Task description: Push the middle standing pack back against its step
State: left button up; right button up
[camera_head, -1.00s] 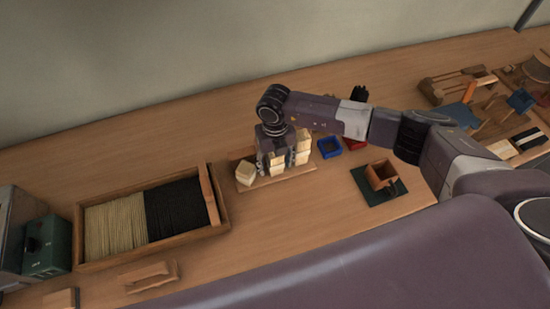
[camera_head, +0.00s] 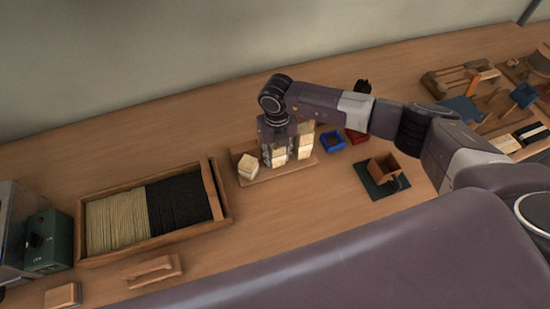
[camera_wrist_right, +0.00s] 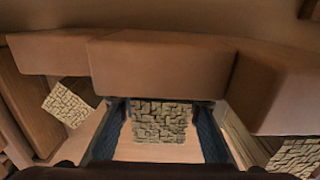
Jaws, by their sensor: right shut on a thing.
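Three pale, block-patterned packs stand in a row on a wooden stepped stand (camera_head: 290,173). My right gripper (camera_head: 279,157) points down and is shut on the middle pack (camera_head: 280,161). In the right wrist view the middle pack (camera_wrist_right: 160,122) sits between the two dark fingers, its back edge at the front of the middle step (camera_wrist_right: 160,66). I cannot tell whether they touch. The left pack (camera_wrist_right: 68,103) is turned askew, apart from the left step (camera_wrist_right: 48,53). The right pack (camera_wrist_right: 295,157) is partly cut off by the frame. My left gripper is not in view.
Left of the stand is a wooden tray (camera_head: 228,206) of pale and black bristles. Right of it are a blue tray (camera_head: 332,142) and a brown box (camera_head: 384,169) on a green mat. Wooden tools lie at the far right. The table behind the stand is clear.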

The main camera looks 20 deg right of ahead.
jog(key=shift+w+a+r, duration=0.15)
jog(key=o, duration=1.2)
jog(key=shift+o, duration=0.2)
notch_tip(320, 180, up, 12)
jog(key=shift+f, duration=0.1)
